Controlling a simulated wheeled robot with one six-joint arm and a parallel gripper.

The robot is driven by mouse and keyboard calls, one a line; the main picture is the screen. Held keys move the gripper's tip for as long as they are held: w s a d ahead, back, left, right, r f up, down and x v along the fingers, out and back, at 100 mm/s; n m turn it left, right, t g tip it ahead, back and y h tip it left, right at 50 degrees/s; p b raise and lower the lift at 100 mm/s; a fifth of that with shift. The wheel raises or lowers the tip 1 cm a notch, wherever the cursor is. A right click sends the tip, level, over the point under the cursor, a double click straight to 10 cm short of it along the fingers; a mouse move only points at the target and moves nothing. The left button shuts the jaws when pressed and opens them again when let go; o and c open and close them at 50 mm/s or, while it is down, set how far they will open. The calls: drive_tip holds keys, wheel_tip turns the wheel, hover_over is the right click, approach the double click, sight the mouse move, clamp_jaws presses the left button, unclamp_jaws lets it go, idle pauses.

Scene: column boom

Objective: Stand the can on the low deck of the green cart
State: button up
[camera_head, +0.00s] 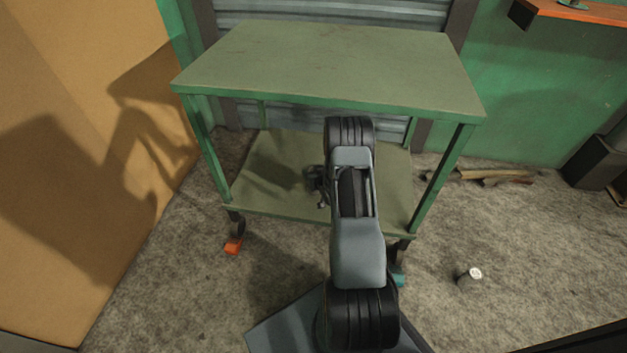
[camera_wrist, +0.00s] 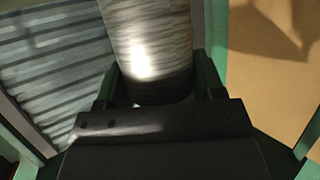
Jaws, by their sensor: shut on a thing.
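The green cart has a top deck (camera_head: 325,65) and a low deck (camera_head: 285,150), both bare where I can see them. My gripper (camera_head: 317,180) is partly hidden by my arm in the head view and appears over the low deck, below the top deck's height. In the wrist view my gripper (camera_wrist: 160,88) is shut on the can (camera_wrist: 150,35), a pale, shiny cylinder with a dark band near the jaws. The can is hidden in the head view. I cannot tell whether it touches the low deck.
A small pale cylinder (camera_head: 469,276) stands on the floor right of the cart. Cart posts frame the low deck, with the top deck overhead. A tan panel (camera_head: 70,150) is at the left. Wooden-handled tools (camera_head: 485,177) lie behind right. An orange shelf (camera_head: 580,12) is upper right.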

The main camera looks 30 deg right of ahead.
drive_tip(key=shift+w+d+f+b, duration=0.1)
drive_tip(key=shift+w+f+b, duration=0.1)
drive_tip(key=shift+f+b, duration=0.6)
drive_tip(key=shift+w+f+b, duration=0.2)
drive_tip(key=shift+f+b, duration=0.05)
drive_tip(key=shift+f, duration=0.9)
drive_tip(key=shift+f, duration=0.15)
drive_tip(key=o, duration=1.4)
drive_tip(key=shift+c, duration=0.2)
